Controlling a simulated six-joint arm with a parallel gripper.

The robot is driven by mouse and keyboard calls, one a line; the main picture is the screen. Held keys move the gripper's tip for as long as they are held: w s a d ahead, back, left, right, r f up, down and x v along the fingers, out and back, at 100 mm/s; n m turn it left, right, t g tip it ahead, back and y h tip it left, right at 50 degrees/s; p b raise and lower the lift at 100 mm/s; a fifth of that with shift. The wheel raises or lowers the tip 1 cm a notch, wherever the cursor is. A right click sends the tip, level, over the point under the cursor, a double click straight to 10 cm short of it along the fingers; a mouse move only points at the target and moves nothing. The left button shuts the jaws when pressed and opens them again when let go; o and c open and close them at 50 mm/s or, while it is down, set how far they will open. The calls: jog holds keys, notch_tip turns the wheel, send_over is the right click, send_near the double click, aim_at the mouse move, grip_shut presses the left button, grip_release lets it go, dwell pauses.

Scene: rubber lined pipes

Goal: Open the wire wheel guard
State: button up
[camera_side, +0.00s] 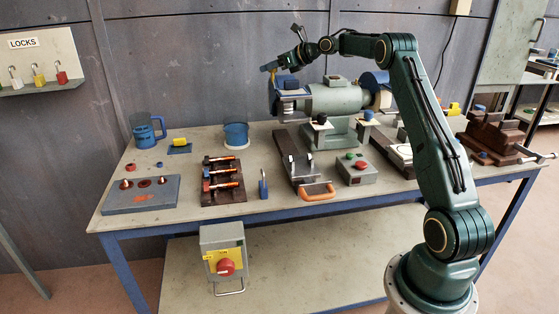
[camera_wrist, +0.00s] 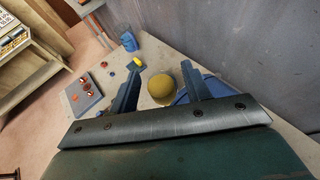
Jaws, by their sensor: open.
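The bench grinder (camera_side: 335,98) stands at the back of the bench, with a blue guard on its left side (camera_side: 286,84) and another on its right side (camera_side: 374,80). I cannot tell for certain which guard covers the wire wheel. My gripper (camera_side: 270,67) is above the left guard, pointing left. In the wrist view its two fingers (camera_wrist: 162,68) are spread apart. A round tan knob-like thing (camera_wrist: 162,89) shows between them, with a blue part (camera_wrist: 207,86) behind the right finger. Whether the fingers touch the knob-like thing cannot be told.
A blue tub (camera_side: 236,135), a blue jug (camera_side: 143,130) and a yellow block (camera_side: 180,142) stand to the left. The wall is close behind the grinder.

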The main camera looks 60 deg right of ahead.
jog(key=shift+w, duration=0.1)
grip_shut()
jog(key=shift+w+a, duration=0.1)
jog(key=w+m+h, duration=0.1)
jog(key=w+a+m+h, duration=0.1)
jog(key=m+h, duration=0.1)
jog(key=shift+w+a+h, duration=0.15)
jog(key=shift+a+h, duration=0.05)
jog(key=shift+h, duration=0.1)
dwell(0.5)
grip_release()
